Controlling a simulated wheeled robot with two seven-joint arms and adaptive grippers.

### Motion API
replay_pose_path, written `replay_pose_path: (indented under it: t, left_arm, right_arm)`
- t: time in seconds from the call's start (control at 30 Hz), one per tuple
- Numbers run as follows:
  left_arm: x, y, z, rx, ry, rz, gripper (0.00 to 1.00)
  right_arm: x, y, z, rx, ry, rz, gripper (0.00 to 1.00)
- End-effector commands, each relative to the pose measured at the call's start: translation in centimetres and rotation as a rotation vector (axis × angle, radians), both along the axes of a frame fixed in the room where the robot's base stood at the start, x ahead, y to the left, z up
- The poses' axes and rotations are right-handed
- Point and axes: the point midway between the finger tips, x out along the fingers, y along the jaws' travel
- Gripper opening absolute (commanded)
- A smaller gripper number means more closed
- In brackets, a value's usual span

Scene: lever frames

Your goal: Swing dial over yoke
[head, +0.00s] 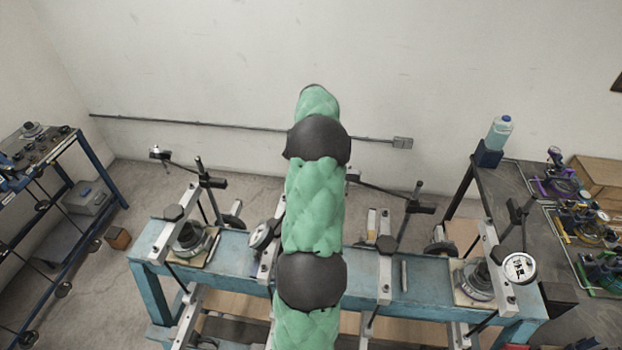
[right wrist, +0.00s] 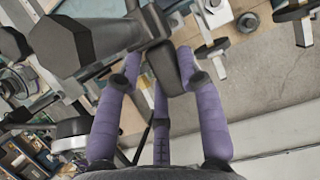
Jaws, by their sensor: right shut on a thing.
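In the head view a round dial with a white face (head: 519,267) sits at the right end of the blue bench. Another dial (head: 262,235) is tilted at mid-left, beside my green arm. I cannot tell which dial or which bracket the task means, and no part is clearly a yoke. In the right wrist view my right gripper (right wrist: 158,68) has purple fingers closed around a dark grip piece (right wrist: 172,72). A large dark hexagonal knob (right wrist: 62,45) is just left of the fingers. The right gripper is hidden in the head view. My left gripper is not in view.
The blue bench (head: 232,272) carries several silver brackets and dark posts. My green arm covers its middle. A dark table (head: 505,190) with a bottle (head: 499,132) and coloured devices stands right. A blue-framed rack (head: 85,172) stands left.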

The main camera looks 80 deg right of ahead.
Motion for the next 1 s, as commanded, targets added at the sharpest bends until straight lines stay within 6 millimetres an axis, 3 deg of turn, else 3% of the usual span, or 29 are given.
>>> replay_pose_path:
  t: [0.2,0.23,0.3,0.8,1.0]
  left_arm:
    - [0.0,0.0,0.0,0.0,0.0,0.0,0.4]
    - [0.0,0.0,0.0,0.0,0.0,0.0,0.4]
    - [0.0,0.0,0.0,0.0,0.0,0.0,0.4]
    - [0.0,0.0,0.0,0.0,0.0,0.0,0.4]
    - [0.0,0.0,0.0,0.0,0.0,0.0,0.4]
  right_arm:
    - [0.3,-0.1,-0.1,-0.006,-0.006,-0.002,0.0]
    - [0.3,-0.1,-0.1,-0.006,-0.006,-0.003,0.4]
    - [0.3,-0.1,-0.1,-0.004,-0.006,-0.003,0.59]
    - [0.1,-0.1,0.1,-0.001,-0.002,-0.002,0.59]
    - [0.1,-0.8,1.9,-0.004,-0.002,-0.002,0.59]
